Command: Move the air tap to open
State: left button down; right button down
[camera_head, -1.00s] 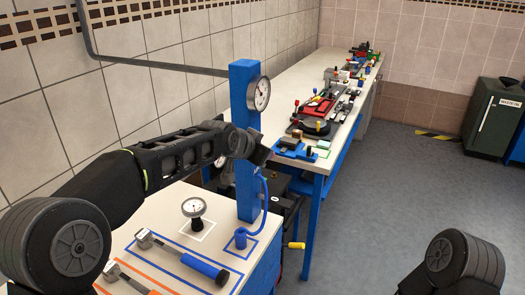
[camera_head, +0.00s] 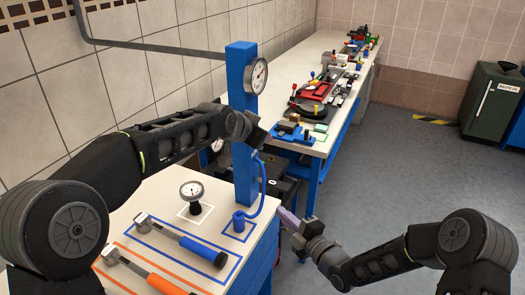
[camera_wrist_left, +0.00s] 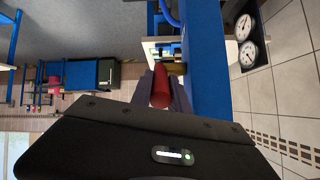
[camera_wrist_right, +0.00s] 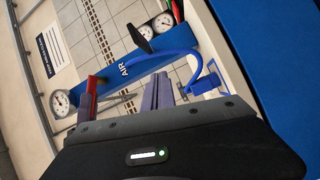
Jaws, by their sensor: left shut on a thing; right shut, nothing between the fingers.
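The blue post (camera_head: 240,110) stands on the near bench with a round gauge at its top. My left gripper (camera_head: 262,137) is beside the post's right side, its fingertips partly hidden in the head view. In the left wrist view the left gripper (camera_wrist_left: 161,92) is shut on a red handle (camera_wrist_left: 161,84) close to the post. The tap's body is mostly hidden. My right gripper (camera_head: 284,214) is shut and empty, off the bench's right edge, below and right of the post. The right wrist view shows the right gripper (camera_wrist_right: 158,92) apart from the AIR-marked post (camera_wrist_right: 150,60).
A blue hose (camera_head: 261,190) curves from the post to a blue fitting (camera_head: 239,221). A far bench holds several fixtures.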

notch_tip(320, 180, up, 11)
jog(key=s+a+n+y, duration=0.1)
jog(key=n+y, duration=0.5)
jog(key=n, duration=0.9)
jog(key=shift+s+a+n, duration=0.2)
jog(key=shift+s+n, duration=0.1)
jog(key=shift+r, duration=0.1)
jog(key=w+a+r, duration=0.5)
jog(key=w+r, duration=0.2)
jog(key=shift+w, duration=0.3)
